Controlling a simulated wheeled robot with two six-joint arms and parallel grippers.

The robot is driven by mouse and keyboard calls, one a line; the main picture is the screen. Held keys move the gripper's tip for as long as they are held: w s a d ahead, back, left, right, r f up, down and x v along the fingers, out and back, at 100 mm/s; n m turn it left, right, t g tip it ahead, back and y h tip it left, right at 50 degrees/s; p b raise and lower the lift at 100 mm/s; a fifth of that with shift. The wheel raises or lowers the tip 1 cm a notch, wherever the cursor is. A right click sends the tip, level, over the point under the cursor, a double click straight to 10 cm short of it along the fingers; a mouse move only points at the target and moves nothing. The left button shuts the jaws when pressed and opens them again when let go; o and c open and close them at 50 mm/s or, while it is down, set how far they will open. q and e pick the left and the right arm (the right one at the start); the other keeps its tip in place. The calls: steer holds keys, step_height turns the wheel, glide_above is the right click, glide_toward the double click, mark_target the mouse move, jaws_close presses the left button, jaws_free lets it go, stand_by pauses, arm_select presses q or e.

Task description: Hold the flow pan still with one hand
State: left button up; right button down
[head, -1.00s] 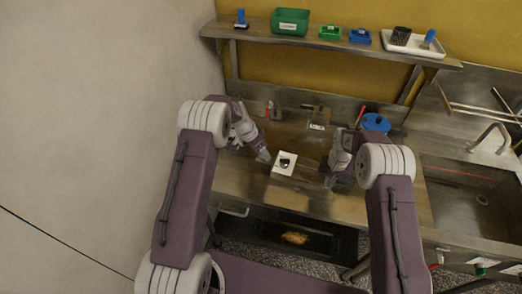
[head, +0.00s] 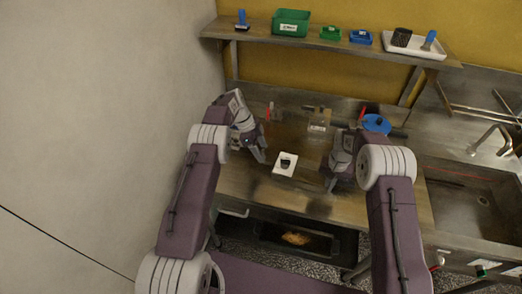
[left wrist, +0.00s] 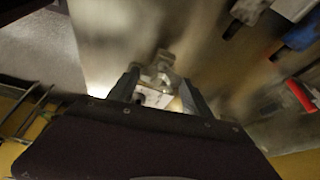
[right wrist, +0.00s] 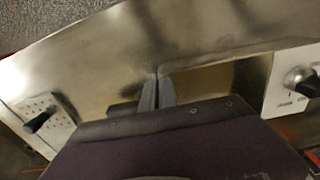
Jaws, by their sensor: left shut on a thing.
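A white square piece with a dark middle (head: 284,164) lies on the steel worktop in the head view; it is the likeliest flow pan. My left gripper (head: 262,158) is low at its left side. In the left wrist view my left gripper (left wrist: 160,90) has its fingers apart around a small pale piece (left wrist: 152,97); blur hides the exact contact. My right gripper (head: 331,187) is low over the worktop to the right of the white piece, apart from it. In the right wrist view its fingers (right wrist: 157,90) are together with nothing visible between them.
A shelf (head: 330,44) at the back holds green and blue bins and a white tray (head: 415,46). A blue round thing (head: 376,123) lies behind my right gripper. A sink (head: 470,200) is at the right. The worktop front is clear.

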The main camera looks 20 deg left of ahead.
arm_select(q)
steer(key=shift+a+m, duration=0.1)
steer(key=shift+m, duration=0.3)
steer(key=o, duration=1.4)
